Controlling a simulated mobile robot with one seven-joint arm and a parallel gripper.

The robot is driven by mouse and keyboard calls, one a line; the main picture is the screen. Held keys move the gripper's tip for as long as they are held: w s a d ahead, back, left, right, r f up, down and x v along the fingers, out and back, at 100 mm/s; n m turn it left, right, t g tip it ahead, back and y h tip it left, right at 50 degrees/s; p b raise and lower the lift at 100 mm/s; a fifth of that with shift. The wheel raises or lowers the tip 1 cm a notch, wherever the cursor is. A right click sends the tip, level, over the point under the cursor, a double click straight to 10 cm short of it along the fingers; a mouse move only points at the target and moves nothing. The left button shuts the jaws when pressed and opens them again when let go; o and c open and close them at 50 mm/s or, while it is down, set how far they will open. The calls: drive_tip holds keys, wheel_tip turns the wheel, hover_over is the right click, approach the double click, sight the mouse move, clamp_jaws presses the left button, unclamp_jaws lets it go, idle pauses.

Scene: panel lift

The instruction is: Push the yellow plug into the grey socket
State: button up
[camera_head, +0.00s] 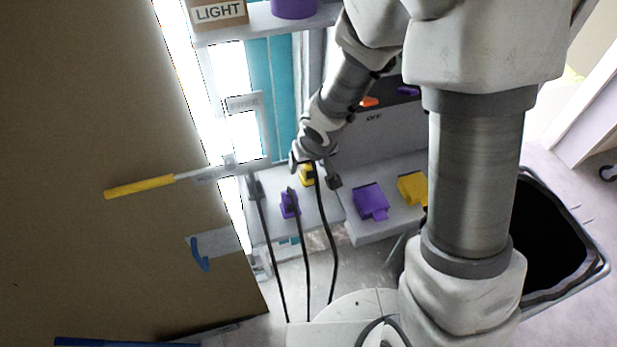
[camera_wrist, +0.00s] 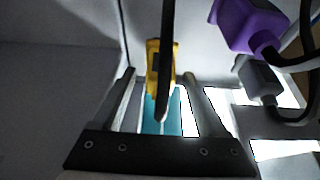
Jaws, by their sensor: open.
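The yellow plug (camera_head: 306,177) stands on the light grey shelf, with a black cable running from it. My gripper (camera_head: 314,174) is open around it, one finger on each side. In the wrist view the yellow plug (camera_wrist: 153,62) shows just beyond and between the open fingertips of my gripper (camera_wrist: 159,76). The dark cable crosses in front of it, and I see a gap between the plug and each finger. I cannot make out a grey socket in either view; my arm covers part of the shelf on the right.
A purple plug (camera_head: 289,204) and a grey plug (camera_head: 254,187) with cables stand left of my gripper. A purple block (camera_head: 370,202) and a yellow block (camera_head: 412,187) sit to the right. A yellow-handled rod (camera_head: 140,187) is at left, a black bin (camera_head: 560,250) at right.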

drive_tip(key=shift+c, duration=0.2)
clamp_jaws()
drive_tip(key=shift+r, duration=0.1)
wheel_tip(320, 180, up, 10)
drive_tip(key=p, duration=0.4)
drive_tip(key=shift+p, duration=0.35)
